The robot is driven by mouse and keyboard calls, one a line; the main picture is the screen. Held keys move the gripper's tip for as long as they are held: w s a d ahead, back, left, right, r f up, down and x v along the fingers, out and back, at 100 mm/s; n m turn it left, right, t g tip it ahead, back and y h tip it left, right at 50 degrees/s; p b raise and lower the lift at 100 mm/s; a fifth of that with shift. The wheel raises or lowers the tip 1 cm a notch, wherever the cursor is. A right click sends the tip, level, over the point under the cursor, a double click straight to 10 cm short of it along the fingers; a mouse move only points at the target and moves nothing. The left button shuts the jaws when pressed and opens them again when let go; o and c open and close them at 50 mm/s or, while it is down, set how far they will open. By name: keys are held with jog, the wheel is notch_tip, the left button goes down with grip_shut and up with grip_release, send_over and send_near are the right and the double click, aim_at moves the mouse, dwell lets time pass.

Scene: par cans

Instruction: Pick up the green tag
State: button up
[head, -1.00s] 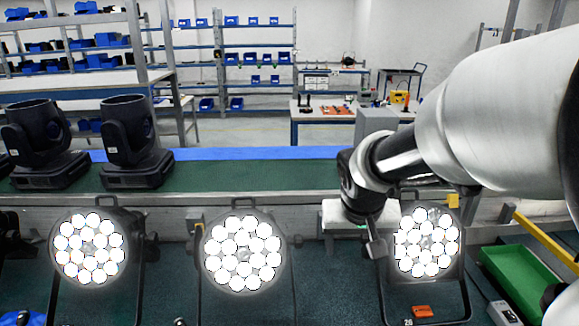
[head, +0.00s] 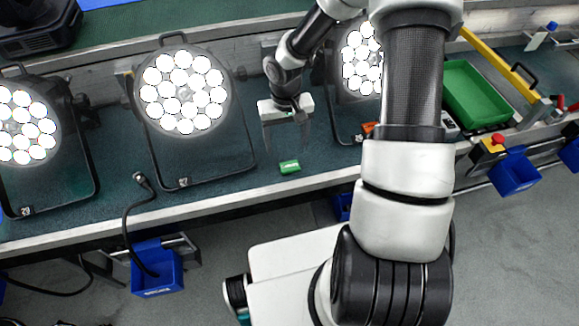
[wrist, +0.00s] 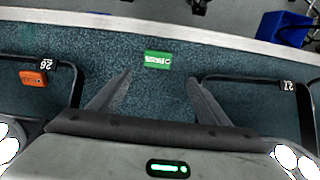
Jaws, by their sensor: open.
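The green tag (head: 289,167) lies flat on the dark green work surface, between the par can stands marked 27 and 26. It also shows in the wrist view (wrist: 157,60), with white print on it, beyond the fingertips and between their lines. My gripper (head: 287,148) is open and empty, above the surface and just behind the tag in the head view. Its two fingers show in the wrist view (wrist: 158,88), spread wide and apart from the tag. Nothing hides the tag.
A lit par can (head: 184,92) stands left of my gripper, and another (head: 362,62) stands to its right. An orange tag (wrist: 33,78) lies by stand 26. A black cable (head: 127,215) hangs over the front edge. A green tray (head: 474,95) is at right.

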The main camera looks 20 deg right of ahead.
aim_at(289, 163)
jog(key=f, duration=0.9)
jog(key=shift+d+f+b, duration=0.1)
jog(key=shift+d+b, duration=0.2)
jog(key=shift+d, duration=0.05)
jog(key=c, duration=1.1)
